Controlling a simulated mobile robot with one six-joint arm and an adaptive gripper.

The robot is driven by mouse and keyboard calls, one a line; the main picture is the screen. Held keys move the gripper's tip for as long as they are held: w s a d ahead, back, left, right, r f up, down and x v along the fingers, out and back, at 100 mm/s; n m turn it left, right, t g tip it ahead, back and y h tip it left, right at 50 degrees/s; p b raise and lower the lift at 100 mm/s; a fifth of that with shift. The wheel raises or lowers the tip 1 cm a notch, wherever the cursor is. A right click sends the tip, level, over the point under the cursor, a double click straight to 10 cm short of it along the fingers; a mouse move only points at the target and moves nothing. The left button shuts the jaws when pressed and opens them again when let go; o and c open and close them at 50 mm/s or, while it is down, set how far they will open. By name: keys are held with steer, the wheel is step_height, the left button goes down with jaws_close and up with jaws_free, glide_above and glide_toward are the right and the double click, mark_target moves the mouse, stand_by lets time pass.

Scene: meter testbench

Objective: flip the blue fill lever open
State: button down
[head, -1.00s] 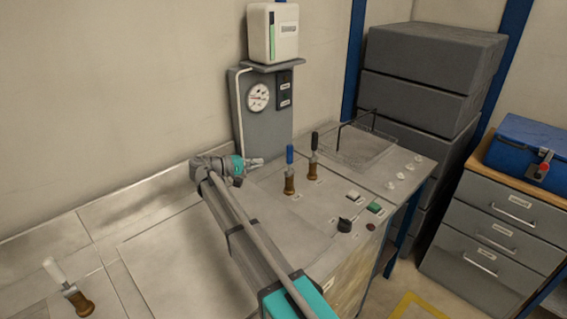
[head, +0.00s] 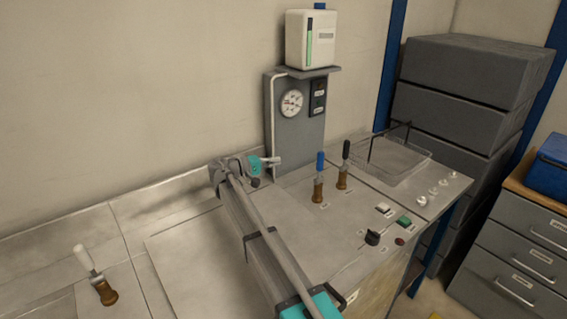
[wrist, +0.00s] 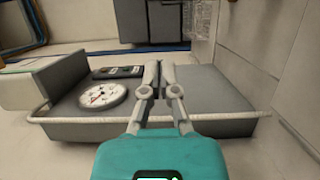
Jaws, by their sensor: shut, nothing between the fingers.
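The blue fill lever (head: 320,162) stands upright on a brown-and-metal valve body on the bench top in the head view. My gripper (head: 276,161) is to the left of the lever, apart from it, in front of the lower part of the grey gauge column. In the wrist view my gripper (wrist: 159,70) has its two fingers together with nothing between them. The wrist view shows the gauge column ahead of the fingers. The blue lever does not show there.
A black-handled lever (head: 346,152) stands close right of the blue one. A white-handled lever (head: 84,260) is at far left. The grey column (head: 300,140) carries a round gauge (head: 292,103). A wire basket (head: 400,158), buttons and a black knob (head: 372,237) are to the right.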

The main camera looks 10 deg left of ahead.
mark_target(320, 168)
steer(key=w+d, duration=0.2)
steer(key=d, duration=0.9)
steer(key=shift+w+d, duration=0.2)
steer(key=shift+w, duration=0.1)
